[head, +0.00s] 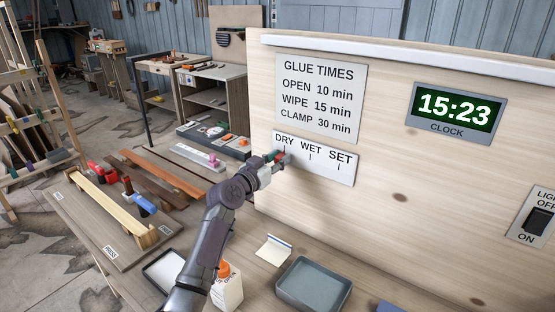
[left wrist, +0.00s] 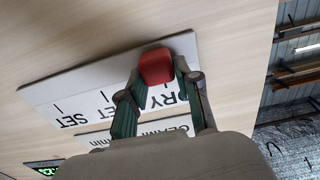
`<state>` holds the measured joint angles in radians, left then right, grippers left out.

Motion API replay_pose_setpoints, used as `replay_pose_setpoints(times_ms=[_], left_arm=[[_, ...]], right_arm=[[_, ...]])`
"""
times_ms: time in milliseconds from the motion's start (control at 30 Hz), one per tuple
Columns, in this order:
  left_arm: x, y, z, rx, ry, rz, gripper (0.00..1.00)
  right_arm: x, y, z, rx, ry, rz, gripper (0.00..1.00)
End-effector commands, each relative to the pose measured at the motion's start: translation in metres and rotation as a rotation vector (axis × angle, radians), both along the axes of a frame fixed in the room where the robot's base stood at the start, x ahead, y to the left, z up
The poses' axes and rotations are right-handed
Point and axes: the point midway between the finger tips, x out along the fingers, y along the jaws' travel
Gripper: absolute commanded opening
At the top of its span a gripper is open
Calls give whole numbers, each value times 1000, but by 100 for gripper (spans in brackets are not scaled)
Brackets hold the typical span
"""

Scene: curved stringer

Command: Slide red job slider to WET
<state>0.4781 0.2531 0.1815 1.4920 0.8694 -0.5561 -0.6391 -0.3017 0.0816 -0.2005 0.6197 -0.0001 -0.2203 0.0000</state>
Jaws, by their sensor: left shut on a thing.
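The white job plate (head: 335,170) on the wooden panel reads DRY, WET and SET, with a tick mark visible under WET and another under SET. My left gripper (head: 278,160) is at the DRY end of this plate. In the left wrist view, the plate (left wrist: 75,85) appears upside down, and the red job slider (left wrist: 156,67) is between the fingertips of my left gripper (left wrist: 157,75), which is shut on it. The slider is at the DRY end, apart from the WET tick. The fingers cover part of the lettering. My right gripper is not in view.
A GLUE TIMES sign (head: 320,97) is above the plate, with a clock (head: 455,112) and light switch (head: 537,220) to the right. Below on the bench are a blue-grey tray (head: 315,285) and a white bottle with an orange cap (head: 228,288).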

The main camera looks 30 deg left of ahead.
Motion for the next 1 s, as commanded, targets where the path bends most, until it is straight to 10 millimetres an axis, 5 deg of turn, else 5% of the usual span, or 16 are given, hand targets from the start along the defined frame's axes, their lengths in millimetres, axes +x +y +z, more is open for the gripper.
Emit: replay_pose_setpoints(times_ms=[333,700,1000], left_arm=[[-1,-4,1,0,1,-1,0],[-11,-76,2,-1,5,-2,0],[-12,-84,0,1,0,0,0]], right_arm=[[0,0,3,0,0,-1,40],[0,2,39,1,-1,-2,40],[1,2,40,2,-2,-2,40]])
